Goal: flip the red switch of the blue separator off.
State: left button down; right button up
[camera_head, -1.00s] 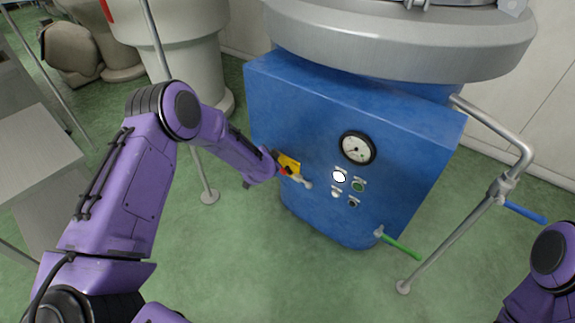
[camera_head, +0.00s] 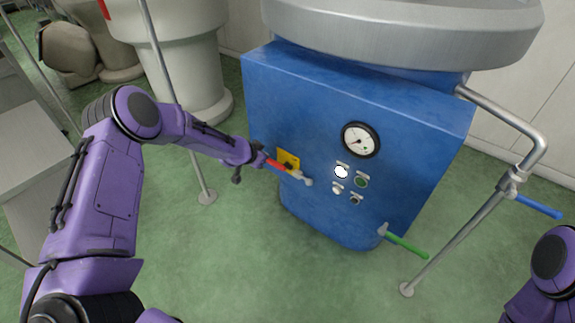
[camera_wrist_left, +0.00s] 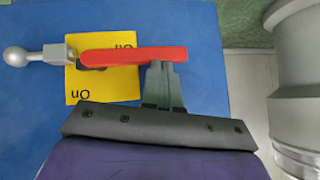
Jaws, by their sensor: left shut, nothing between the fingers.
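The blue separator (camera_head: 400,125) stands at centre right. On its front left is a yellow plate (camera_head: 288,157) with a red switch handle (camera_head: 275,164) and a grey ball-ended lever (camera_head: 307,181). In the left wrist view the red handle (camera_wrist_left: 135,54) lies level across the yellow plate (camera_wrist_left: 100,90), with the grey ball (camera_wrist_left: 15,56) at left. Lettering on the plate is partly covered. My left gripper (camera_wrist_left: 162,68) is shut and empty, its tips at the handle's lower edge near its free end; I cannot tell whether they touch. My right gripper is out of view.
A gauge (camera_head: 360,140) and several buttons sit right of the switch. A green-handled valve (camera_head: 405,243) and a pipe with a blue handle (camera_head: 535,207) stand at right. A thin post (camera_head: 165,70) stands behind my left arm. The green floor in front is clear.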

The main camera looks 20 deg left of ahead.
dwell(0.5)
pick_arm(q)
jog(key=s+a+r+p, duration=0.1)
jog(key=s+r+p, duration=0.3)
jog(key=s+r, duration=0.3)
notch_tip(320, 180, up, 4)
jog(key=shift+a, duration=0.35)
